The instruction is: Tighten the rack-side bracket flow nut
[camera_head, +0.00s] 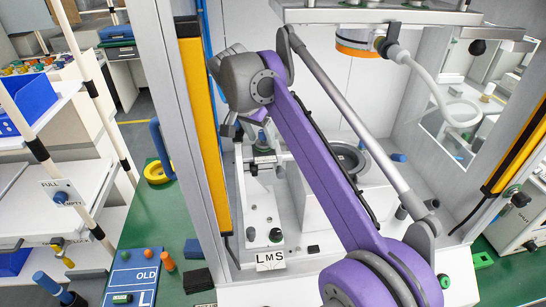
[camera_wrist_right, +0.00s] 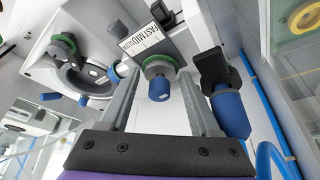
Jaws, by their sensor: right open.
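In the right wrist view, a blue knob (camera_wrist_right: 159,88) with a green ring (camera_wrist_right: 158,66) behind it sits on a light block labelled "FASTMO...". My right gripper (camera_wrist_right: 160,84) is open, with one finger on either side of this knob and gaps visible. A black fitting with a larger blue knob (camera_wrist_right: 230,112) is just right of the fingers. I cannot tell for sure which of these is the flow nut. In the head view my purple right arm reaches up and left into the press, and its wrist partly hides the bracket (camera_head: 262,160) beneath. My left gripper is not in view.
The press post with a yellow strip (camera_head: 200,120) stands close left of my right wrist. A white hose (camera_head: 430,75) hangs at upper right. A round opening with blue knobs (camera_wrist_right: 85,72) lies left of the fingers. A rack with blue bins (camera_head: 28,105) stands far left.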

